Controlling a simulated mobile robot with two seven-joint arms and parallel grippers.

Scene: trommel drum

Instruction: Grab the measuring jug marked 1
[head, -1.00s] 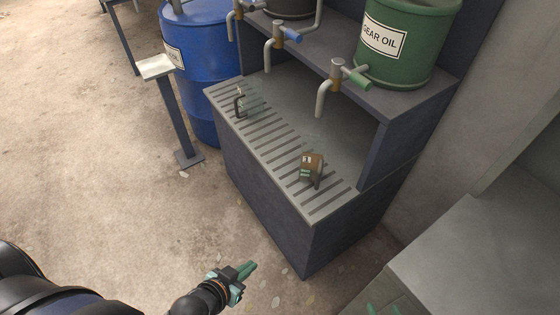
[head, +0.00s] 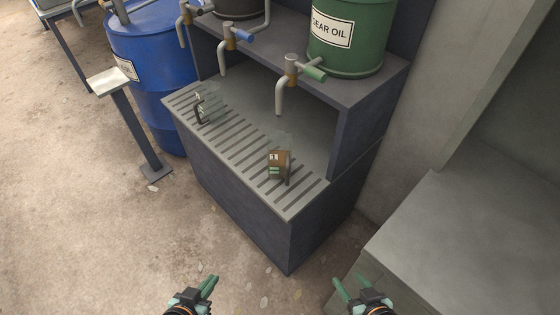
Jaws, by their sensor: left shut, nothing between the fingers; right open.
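Two small measuring jugs stand on the slatted grey drip bench. The nearer jug (head: 279,163) looks brown, with a dark handle and a small pale label whose mark is too small to read for sure. The farther jug (head: 207,109) is clear with a dark handle, towards the left end of the slats; I cannot read a number on it. My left gripper (head: 212,281) is shut and empty, low in the picture in front of the bench. My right gripper (head: 350,281) is open and empty, low and right of the bench corner. Both are well apart from the jugs.
Taps hang over the bench (head: 300,202) from a shelf with a green gear oil drum (head: 350,40). A blue drum (head: 160,75) and a post with a pale plate (head: 108,82) stand left. A grey block (head: 450,230) is at right. Floor in front is clear.

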